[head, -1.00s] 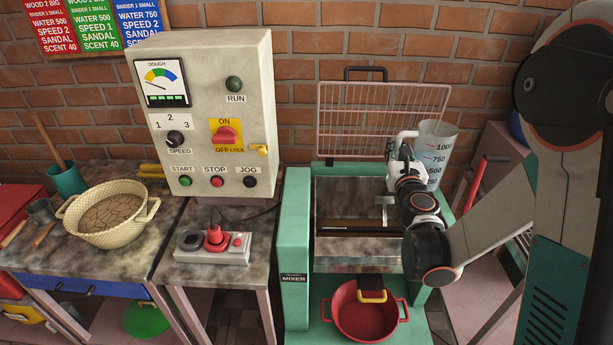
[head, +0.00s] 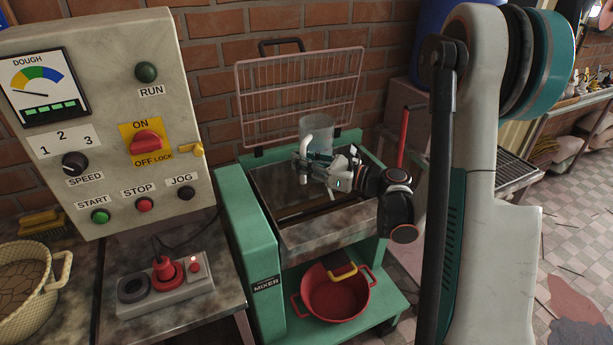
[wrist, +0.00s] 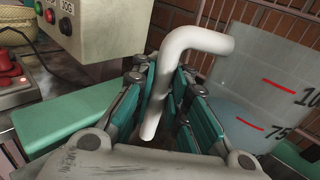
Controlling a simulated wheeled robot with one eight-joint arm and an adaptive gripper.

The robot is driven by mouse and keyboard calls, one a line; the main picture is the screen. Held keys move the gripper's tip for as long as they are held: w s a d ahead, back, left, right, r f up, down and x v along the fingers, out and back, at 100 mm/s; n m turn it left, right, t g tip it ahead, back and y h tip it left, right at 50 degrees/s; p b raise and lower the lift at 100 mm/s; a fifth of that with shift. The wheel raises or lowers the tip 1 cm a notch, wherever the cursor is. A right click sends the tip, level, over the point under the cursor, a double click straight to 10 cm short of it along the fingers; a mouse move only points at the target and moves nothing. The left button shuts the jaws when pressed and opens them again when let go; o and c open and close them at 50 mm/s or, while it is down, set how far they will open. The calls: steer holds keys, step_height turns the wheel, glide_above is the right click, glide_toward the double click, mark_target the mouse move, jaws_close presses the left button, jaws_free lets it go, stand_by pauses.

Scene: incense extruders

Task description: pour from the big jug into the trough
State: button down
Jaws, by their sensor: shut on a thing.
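The big jug (head: 317,132) is clear with a white handle and looks about upright at the back of the mixer, over or beside the trough's back edge; its exact height is unclear. Its wall with red marks fills the right of the wrist view (wrist: 262,85). My gripper (head: 307,168) is shut on the white handle (wrist: 162,95), which runs down between the teal-padded fingers. A bluish tint low in the jug may be liquid. The trough (head: 272,197) is a metal bin in the green mixer, partly hidden by my arm and gripper.
The wire guard (head: 300,95) stands raised behind the trough. A red pot (head: 335,298) sits on the shelf below. The control panel (head: 110,120) and a switch box (head: 165,285) are at the left, beside a woven basket (head: 30,290).

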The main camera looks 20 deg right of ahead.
mark_target(328, 137)
steer(key=s+r+m+p, duration=0.1)
steer(key=r+m, duration=0.1)
steer(key=s+r+m+g+y+p, duration=0.1)
steer(key=s+r, duration=0.1)
steer(key=shift+s+a+r+m, duration=0.1)
steer(key=shift+r+m, duration=0.05)
steer(key=shift+m, duration=0.25)
steer(key=shift+r+m+p, duration=0.3)
steer(key=shift+m+p, duration=0.1)
steer(key=m+p, duration=0.1)
steer(key=r+m+p, duration=0.1)
steer(key=m, duration=0.1)
steer(key=w+d+m, duration=0.1)
steer(key=shift+r+p, duration=0.35)
steer(key=shift+p, duration=0.05)
steer(key=w+d+f+m+b, duration=0.1)
steer(key=w+d+m, duration=0.1)
steer(key=m, duration=0.1)
steer(key=w+d+m+b, duration=0.1)
steer(key=w+d+m, duration=0.1)
steer(key=m, duration=0.1)
steer(key=w+d+f+m+b, duration=0.1)
steer(key=w+m, duration=0.1)
steer(key=m, duration=0.1)
steer(key=shift+w+d+f+g, duration=0.15)
steer(key=shift+d+f+g, duration=0.15)
steer(key=shift+d+g, duration=0.1)
steer(key=shift+w+d+m+b, duration=0.35)
steer(key=shift+w+d+m, duration=0.2)
steer(key=shift+m, duration=0.15)
